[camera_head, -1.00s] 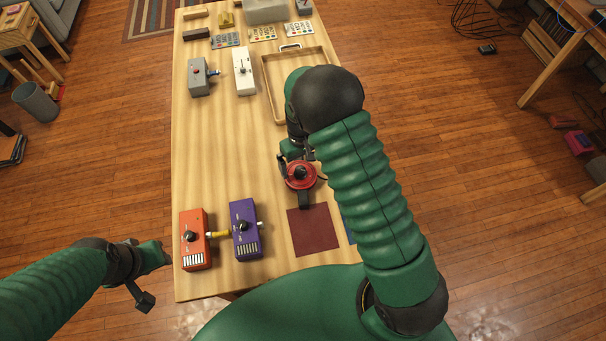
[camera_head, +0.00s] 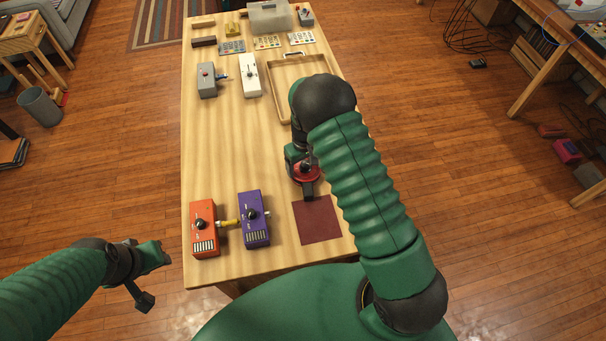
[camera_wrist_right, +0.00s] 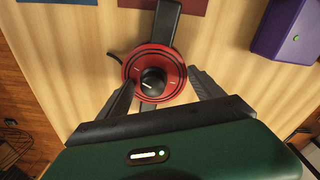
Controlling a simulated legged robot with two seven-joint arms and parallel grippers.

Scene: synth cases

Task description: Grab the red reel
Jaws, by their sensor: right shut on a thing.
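The red reel (camera_head: 306,177) has a round red body, a black centre knob and a black bar sticking out. It is at the table's right side, partly hidden by my right arm in the head view. In the right wrist view the reel (camera_wrist_right: 170,63) sits between the fingers of my right gripper (camera_wrist_right: 160,86). My right gripper (camera_head: 303,167) is shut on it, with a finger on either side. Whether the reel touches the table is hard to tell. My left gripper (camera_head: 153,257) is off the table's left edge, away from the reel; its finger opening is unclear.
A dark red square (camera_head: 316,220) lies just nearer than the reel. An orange box (camera_head: 204,228) and a purple box (camera_head: 253,218) stand to the left. A wooden tray (camera_head: 272,88) is farther back, near grey and white boxes. The table's middle left is clear.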

